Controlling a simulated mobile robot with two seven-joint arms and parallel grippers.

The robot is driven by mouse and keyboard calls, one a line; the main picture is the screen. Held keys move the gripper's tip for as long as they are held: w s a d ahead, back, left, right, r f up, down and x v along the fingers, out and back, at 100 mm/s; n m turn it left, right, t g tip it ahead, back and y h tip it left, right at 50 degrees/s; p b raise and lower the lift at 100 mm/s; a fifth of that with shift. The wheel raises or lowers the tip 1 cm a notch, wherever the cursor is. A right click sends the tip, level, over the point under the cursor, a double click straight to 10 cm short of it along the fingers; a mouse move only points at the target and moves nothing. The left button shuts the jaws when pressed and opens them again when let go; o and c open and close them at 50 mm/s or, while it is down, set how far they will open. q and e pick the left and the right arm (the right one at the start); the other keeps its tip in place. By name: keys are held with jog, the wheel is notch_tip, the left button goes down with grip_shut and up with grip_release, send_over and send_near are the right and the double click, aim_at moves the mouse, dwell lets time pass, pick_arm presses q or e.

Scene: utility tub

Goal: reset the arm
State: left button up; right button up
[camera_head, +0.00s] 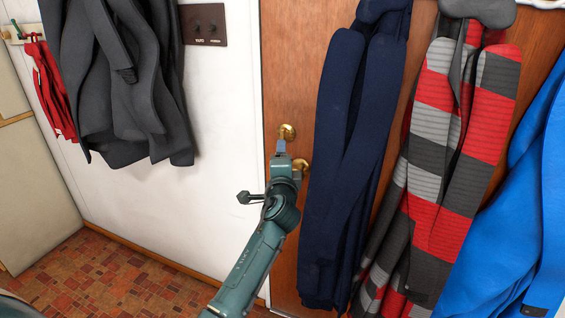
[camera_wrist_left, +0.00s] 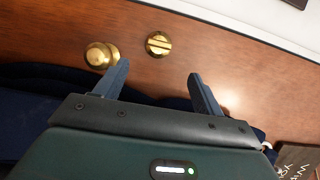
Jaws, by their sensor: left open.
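My left arm (camera_head: 245,270) is teal and reaches up from the bottom middle of the head view. Its gripper (camera_head: 282,152) is in front of the wooden door, by the brass fittings. In the left wrist view the gripper (camera_wrist_left: 158,70) has its two dark fingers spread apart with nothing between them. A brass doorknob (camera_wrist_left: 101,55) shows beyond the left finger, and a round brass lock (camera_wrist_left: 158,44) shows beyond the gap. Whether a finger touches the knob cannot be told. My right gripper is in neither view.
On the door (camera_head: 282,60) hang a navy garment (camera_head: 350,150) and a red and grey striped one (camera_head: 450,150), close to the arm's right. A blue garment (camera_head: 525,210) is further right. A dark grey coat (camera_head: 125,90) hangs left. The tiled floor (camera_head: 95,275) looks clear.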

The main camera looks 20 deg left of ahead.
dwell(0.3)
pick_arm(q)
jog(key=s+d+f+n+g+h+p, duration=0.25)
jog(key=s+f+n+h, duration=0.2)
jog(key=s+f, duration=1.05)
jog(key=s+d+f+n+g+h, duration=0.2)
jog(key=s+d+f+n, duration=0.1)
jog(key=s, duration=0.7)
jog(key=s+d+f+n+g+h, duration=0.2)
jog(key=s+d+f+n+h, duration=0.1)
jog(key=s, duration=0.8)
jog(key=shift+s+d+f, duration=0.15)
jog(key=shift+d+f, duration=0.1)
jog(key=shift+f, duration=0.45)
